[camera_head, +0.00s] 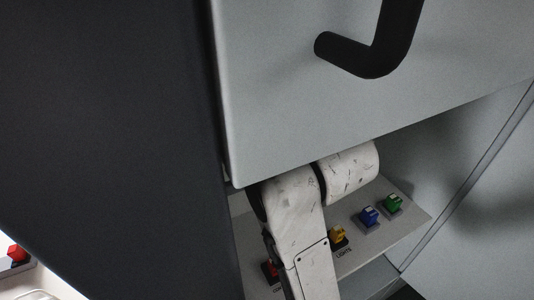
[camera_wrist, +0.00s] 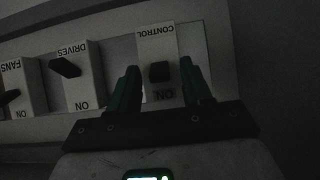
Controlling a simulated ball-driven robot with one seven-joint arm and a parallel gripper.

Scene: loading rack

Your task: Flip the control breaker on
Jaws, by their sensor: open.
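In the wrist view, the control breaker (camera_wrist: 157,44) is a white block with a stubby black lever (camera_wrist: 160,72). Its printed words appear upside down, CONTROL above the lever and ON below it. The lever is seen nearly end-on, so its exact position is hard to tell. My gripper (camera_wrist: 159,69) is open, with one dark green finger on each side of the lever. I cannot tell whether either finger touches it. In the head view, my gripper and the control breaker are hidden.
The drives breaker (camera_wrist: 84,84) and fans breaker (camera_wrist: 25,85) stand left of it. In the head view, a grey panel with a black handle (camera_head: 372,62) overhangs my arm. Yellow (camera_head: 338,234), blue (camera_head: 369,215) and green (camera_head: 393,202) switches sit on a ledge beside my arm.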

